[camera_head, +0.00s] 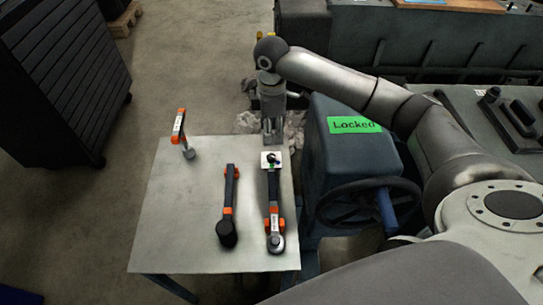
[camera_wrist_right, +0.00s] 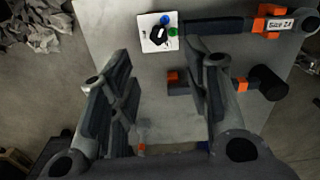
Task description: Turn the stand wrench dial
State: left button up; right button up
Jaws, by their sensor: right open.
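The wrench (camera_head: 274,205) with orange collars lies along the table's right side. At its far end is a white square plate (camera_head: 264,158) with a small dark dial. In the wrist view the white plate (camera_wrist_right: 149,43) shows a black pointer-like knob (camera_wrist_right: 158,35) with a blue and a green dot beside it. My right gripper (camera_head: 271,138) points down just beyond the plate, near the table's far edge. In the wrist view it (camera_wrist_right: 168,62) is open, with nothing between its fingers, and the plate lies ahead of the gap. My left gripper is not in view.
A second wrench (camera_head: 228,208) lies left of the first. Right of the table is a blue-grey housing with a green "Locked" sign (camera_head: 354,125) and a handwheel (camera_head: 345,203). The table's (camera_head: 180,220) left half is mostly clear.

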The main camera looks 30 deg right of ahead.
aim_at(272, 156)
notch_tip(272, 156, down, 10)
jog(key=shift+w+d+f, duration=0.1)
jog(key=shift+f, duration=0.45)
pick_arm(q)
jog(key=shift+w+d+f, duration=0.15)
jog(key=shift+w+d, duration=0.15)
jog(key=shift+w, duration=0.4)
